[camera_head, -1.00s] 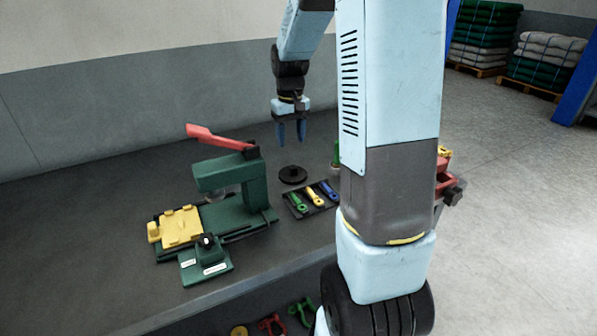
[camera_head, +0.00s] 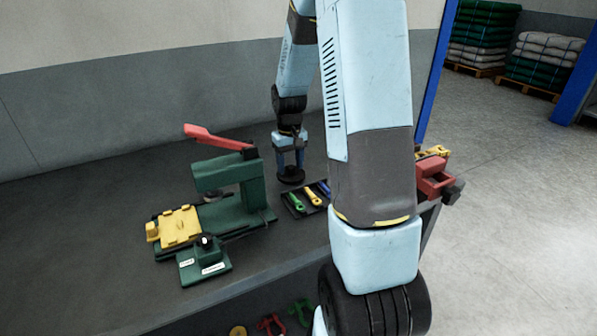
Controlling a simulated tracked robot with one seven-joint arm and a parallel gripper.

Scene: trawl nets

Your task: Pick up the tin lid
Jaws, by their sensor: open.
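A dark round lid-like disc with a raised knob (camera_head: 291,178) lies on the grey bench, behind the tray of coloured tools; I take it to be the tin lid. My gripper (camera_head: 290,166) points straight down over it, with its blue fingers apart on either side of the knob. The fingertips are low, at about the height of the knob. I cannot tell whether they touch it. The fingers hide part of the knob.
A green press with a red lever (camera_head: 238,185) stands left of the disc, with a yellow plate (camera_head: 180,228) on its base. A black tray (camera_head: 291,208) with coloured tools lies in front. A red vise (camera_head: 434,178) sits at right. The bench's left side is clear.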

